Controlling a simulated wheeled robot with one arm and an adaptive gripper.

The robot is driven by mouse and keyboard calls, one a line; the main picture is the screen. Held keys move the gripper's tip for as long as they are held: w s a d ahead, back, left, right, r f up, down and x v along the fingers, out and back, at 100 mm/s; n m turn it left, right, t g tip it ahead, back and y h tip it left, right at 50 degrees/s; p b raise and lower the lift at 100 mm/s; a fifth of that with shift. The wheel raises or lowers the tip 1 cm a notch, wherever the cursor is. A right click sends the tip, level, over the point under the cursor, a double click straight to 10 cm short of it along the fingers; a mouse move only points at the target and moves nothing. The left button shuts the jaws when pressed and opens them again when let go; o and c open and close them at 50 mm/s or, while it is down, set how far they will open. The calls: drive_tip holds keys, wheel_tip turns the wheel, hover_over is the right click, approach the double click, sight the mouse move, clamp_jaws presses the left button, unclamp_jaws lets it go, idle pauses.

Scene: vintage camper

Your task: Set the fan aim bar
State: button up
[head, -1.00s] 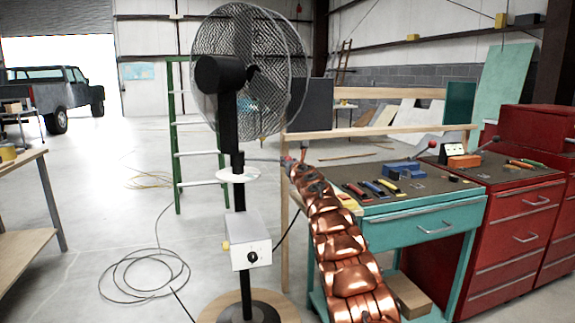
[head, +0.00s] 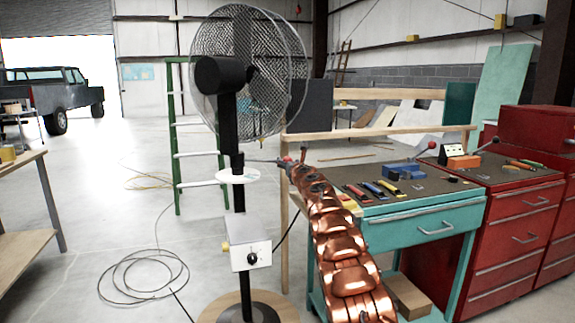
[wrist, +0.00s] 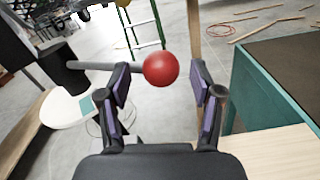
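The fan (head: 222,85) stands upright on a dark pole, with a wire cage and a black motor housing. The aim bar (head: 262,161) is a thin grey rod reaching right from the pole above a white disc (head: 237,176). In the wrist view the bar (wrist: 100,66) comes in from the left and ends in a red ball (wrist: 160,69). My gripper (wrist: 160,76) is open, with one finger on each side of the ball and gaps between. In the head view my gripper (head: 296,167) is small at the bar's right end, its fingers hard to make out.
A control box (head: 250,254) with a black knob is on the pole below the disc. A teal workbench (head: 425,230) with tools stands right of my arm, with red cabinets (head: 515,225) beyond. A green ladder (head: 176,140) is behind the fan. A coiled cable (head: 145,272) lies on the floor left.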

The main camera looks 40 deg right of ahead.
drive_tip(key=shift+s+r, duration=0.1)
drive_tip(key=v, duration=0.7)
idle(1.4)
drive_tip(key=shift+s+a, duration=0.1)
drive_tip(key=shift+a, duration=0.05)
